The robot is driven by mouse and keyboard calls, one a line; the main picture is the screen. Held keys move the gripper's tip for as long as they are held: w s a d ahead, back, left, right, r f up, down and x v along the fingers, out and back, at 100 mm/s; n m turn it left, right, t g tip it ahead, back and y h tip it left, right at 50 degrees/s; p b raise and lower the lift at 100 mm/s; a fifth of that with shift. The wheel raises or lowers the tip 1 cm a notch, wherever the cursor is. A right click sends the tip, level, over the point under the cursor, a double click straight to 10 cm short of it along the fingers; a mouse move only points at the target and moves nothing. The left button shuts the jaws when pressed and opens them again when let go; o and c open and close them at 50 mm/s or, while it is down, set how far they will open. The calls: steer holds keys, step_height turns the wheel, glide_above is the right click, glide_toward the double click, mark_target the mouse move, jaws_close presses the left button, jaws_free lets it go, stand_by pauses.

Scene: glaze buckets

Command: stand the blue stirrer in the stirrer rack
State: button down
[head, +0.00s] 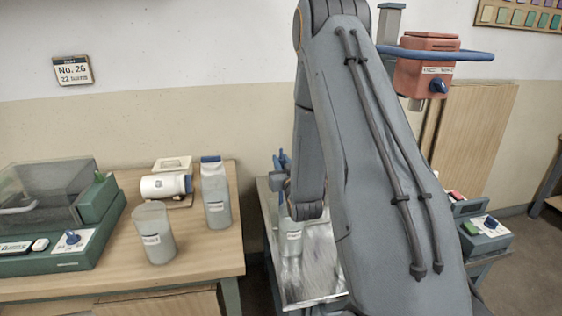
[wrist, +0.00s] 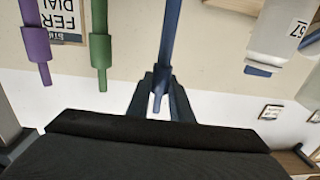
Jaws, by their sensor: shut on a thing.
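The blue stirrer (wrist: 170,30) runs between the fingertips of my gripper (wrist: 158,88) in the wrist view. My gripper is shut on it near one end; its other end runs out of the picture. In the head view my gripper (head: 282,168) shows only partly beside my arm, above a grey labelled bucket (head: 291,240). A purple stirrer (wrist: 37,45) and a green stirrer (wrist: 101,50) are side by side left of the blue one in the wrist view, apart from it. I cannot make out the stirrer rack; my arm hides much of that area.
A metal-topped table (head: 315,275) lies under my arm. A red device (head: 425,75) with a blue bar is at upper right.

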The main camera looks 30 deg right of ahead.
steer(key=shift+f, duration=0.3)
steer(key=shift+s+a+f+b, duration=0.1)
steer(key=shift+s+f+b, duration=0.15)
steer(key=shift+f+b, duration=0.4)
steer(key=shift+w+f, duration=0.25)
steer(key=shift+f, duration=0.25)
steer(key=shift+r, duration=0.15)
steer(key=c, duration=1.5)
jaws_free()
steer(key=shift+r, duration=0.1)
